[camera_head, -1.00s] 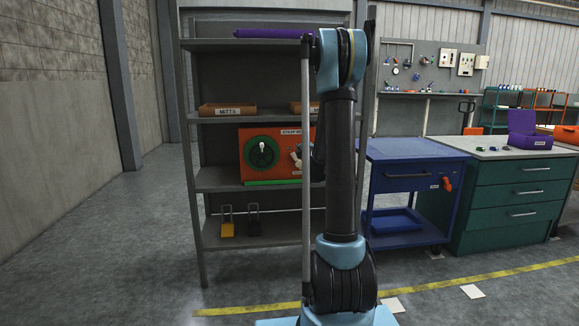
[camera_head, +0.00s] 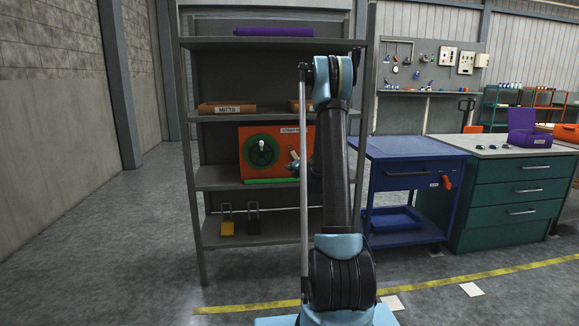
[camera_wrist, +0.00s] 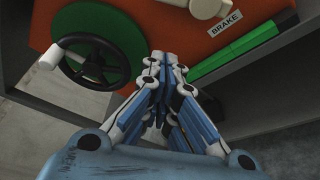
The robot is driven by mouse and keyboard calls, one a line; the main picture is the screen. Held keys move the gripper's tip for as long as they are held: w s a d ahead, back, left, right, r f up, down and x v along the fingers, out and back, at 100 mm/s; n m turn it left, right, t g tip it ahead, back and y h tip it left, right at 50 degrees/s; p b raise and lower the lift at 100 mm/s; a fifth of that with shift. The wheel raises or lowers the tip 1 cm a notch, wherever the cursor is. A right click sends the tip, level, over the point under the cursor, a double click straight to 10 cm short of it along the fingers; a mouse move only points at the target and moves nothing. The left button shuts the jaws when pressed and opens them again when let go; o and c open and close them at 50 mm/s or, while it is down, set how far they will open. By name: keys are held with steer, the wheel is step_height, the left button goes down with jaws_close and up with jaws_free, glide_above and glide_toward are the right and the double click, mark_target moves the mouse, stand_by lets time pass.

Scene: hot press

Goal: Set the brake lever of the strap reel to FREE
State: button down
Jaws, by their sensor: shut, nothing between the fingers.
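The strap reel is an orange box (camera_head: 281,137) on a middle shelf of the grey rack. It has a handwheel (camera_head: 261,151) on its front and a green strip along its bottom. In the wrist view the orange face (camera_wrist: 150,20) shows the black handwheel (camera_wrist: 93,62) with a white knob, and a label reading BRAKE (camera_wrist: 226,24). A cream part (camera_wrist: 205,8), perhaps the brake lever, is cut off by the top edge, so its setting cannot be read. My gripper (camera_wrist: 163,58) is shut and empty, pointing at the reel between handwheel and label. My arm hides the reel's right side in the head view.
Shelf boards close in above and below the reel. A box labelled MITTS (camera_head: 226,108) and a purple roll (camera_head: 273,32) are higher up; a yellow padlock-like item (camera_head: 227,228) is lower. A blue cart (camera_head: 417,150) stands to the right. The floor at left is clear.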

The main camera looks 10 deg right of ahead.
mark_target(296, 159)
steer(key=x, duration=0.3)
steer(key=d+x, duration=0.1)
steer(key=x, duration=0.2)
steer(key=r+x, duration=0.1)
steer(key=x, duration=0.2)
steer(key=shift+w+d, duration=0.3)
steer(key=shift+d+r, duration=0.45)
steer(key=shift+d, duration=0.35)
